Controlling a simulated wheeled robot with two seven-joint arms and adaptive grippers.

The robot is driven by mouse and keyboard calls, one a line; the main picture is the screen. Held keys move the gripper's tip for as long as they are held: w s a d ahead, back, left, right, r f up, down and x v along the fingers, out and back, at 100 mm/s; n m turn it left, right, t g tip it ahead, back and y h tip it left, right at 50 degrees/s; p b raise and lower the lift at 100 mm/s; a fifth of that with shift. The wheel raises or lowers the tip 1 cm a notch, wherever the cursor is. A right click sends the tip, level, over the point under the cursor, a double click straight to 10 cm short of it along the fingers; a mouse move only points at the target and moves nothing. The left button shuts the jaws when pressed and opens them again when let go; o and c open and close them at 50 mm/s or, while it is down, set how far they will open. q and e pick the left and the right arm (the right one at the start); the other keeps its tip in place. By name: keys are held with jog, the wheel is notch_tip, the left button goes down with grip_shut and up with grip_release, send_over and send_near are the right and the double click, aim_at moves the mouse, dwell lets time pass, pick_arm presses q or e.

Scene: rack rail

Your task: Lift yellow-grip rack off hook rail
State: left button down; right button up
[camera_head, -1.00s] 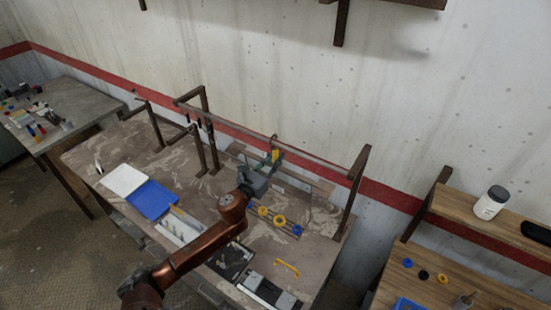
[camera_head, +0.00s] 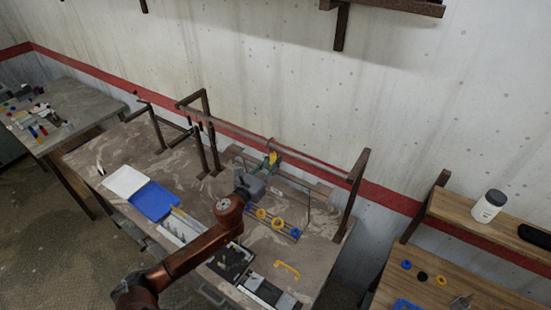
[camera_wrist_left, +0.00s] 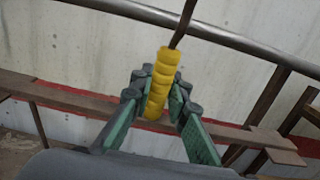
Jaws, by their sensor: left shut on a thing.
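My left gripper (camera_head: 270,164) is at the hook rail (camera_head: 310,160), its arm reaching up from the lower left. In the left wrist view its green-and-grey fingers (camera_wrist_left: 160,103) are shut around the rack's yellow grip (camera_wrist_left: 161,82). A dark stem rises from the grip and crosses in front of the rail (camera_wrist_left: 210,35); its top is out of that view. In the head view the grip is a small yellow patch (camera_head: 272,157) just below the rail. I cannot tell whether the hook still touches the rail. Blue and yellow rings (camera_head: 278,223) sit on rods below. My right gripper is not in view.
Rail posts (camera_head: 351,200) stand at the right and left of the workbench (camera_head: 320,250). A blue tray (camera_head: 153,200), a black tray (camera_head: 232,262) and a yellow handle (camera_head: 287,269) lie on it. A wooden shelf unit (camera_head: 470,215) with a white jar (camera_head: 488,206) stands right.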

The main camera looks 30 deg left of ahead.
pick_arm(q)
jog(key=shift+s+a+r+p, duration=0.1)
jog(key=shift+s+a+p, duration=0.05)
jog(key=shift+s, duration=1.65)
jog(key=shift+s+a+r+p, duration=0.1)
jog(key=shift+s+a+p, duration=0.05)
jog(key=shift+s, duration=1.6)
jog(key=shift+f, duration=0.1)
